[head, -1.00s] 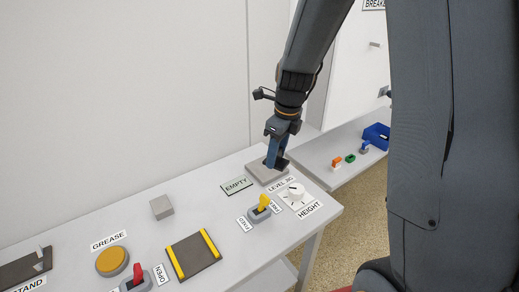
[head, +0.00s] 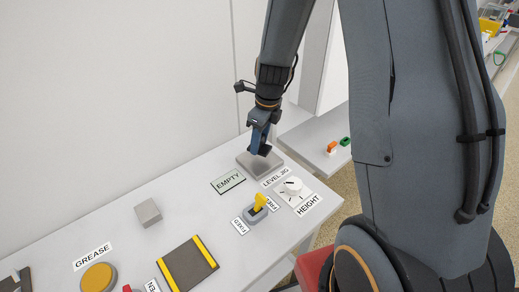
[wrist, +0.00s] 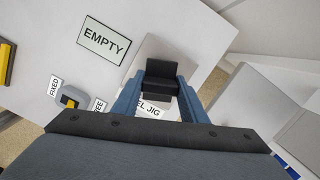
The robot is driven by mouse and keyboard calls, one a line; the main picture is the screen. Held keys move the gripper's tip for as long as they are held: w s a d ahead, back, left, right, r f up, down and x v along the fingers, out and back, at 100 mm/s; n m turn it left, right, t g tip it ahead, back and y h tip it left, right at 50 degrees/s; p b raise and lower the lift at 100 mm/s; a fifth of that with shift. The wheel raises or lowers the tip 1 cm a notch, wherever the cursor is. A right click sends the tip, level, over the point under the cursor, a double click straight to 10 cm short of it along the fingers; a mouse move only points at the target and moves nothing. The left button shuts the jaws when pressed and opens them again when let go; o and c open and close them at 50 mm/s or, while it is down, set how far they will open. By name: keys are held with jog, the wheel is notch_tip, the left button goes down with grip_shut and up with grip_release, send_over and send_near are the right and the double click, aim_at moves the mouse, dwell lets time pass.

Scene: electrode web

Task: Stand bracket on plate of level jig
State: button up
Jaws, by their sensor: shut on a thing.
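The black L-shaped bracket (wrist: 160,82) is between my gripper's blue fingers in the wrist view. My gripper (head: 261,141) is shut on it, over the grey square plate of the level jig (head: 247,161). The bracket's dark lower part (head: 265,151) shows just under the fingers in the head view. I cannot tell whether its underside touches the plate. The label reading LEVEL JIG (head: 274,177) lies in front of the plate and is partly covered by a finger in the wrist view.
An EMPTY sign (head: 228,182) lies left of the plate. A yellow toggle switch (head: 259,204) and a white HEIGHT dial (head: 292,187) stand in front. A grey block (head: 148,212), a yellow-striped pad (head: 188,262) and a yellow GREASE disc (head: 98,277) are further left.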

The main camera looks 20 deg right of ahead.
aim_at(260, 150)
jog(key=shift+f, duration=2)
jog(key=o, duration=1.2)
jog(key=shift+f, duration=0.1)
jog(key=r, duration=0.3)
jog(key=r+b, duration=0.1)
jog(key=r, duration=0.3)
jog(key=s+d+r, duration=0.1)
jog(key=r, duration=0.3)
jog(key=shift+d+r, duration=0.1)
jog(key=shift+r, duration=0.05)
jog(key=s+a+n+h, duration=0.1)
jog(key=s+n, duration=1.5)
jog(key=n, duration=1.1)
jog(key=shift+a+r, duration=0.15)
jog(key=shift+r, duration=0.2)
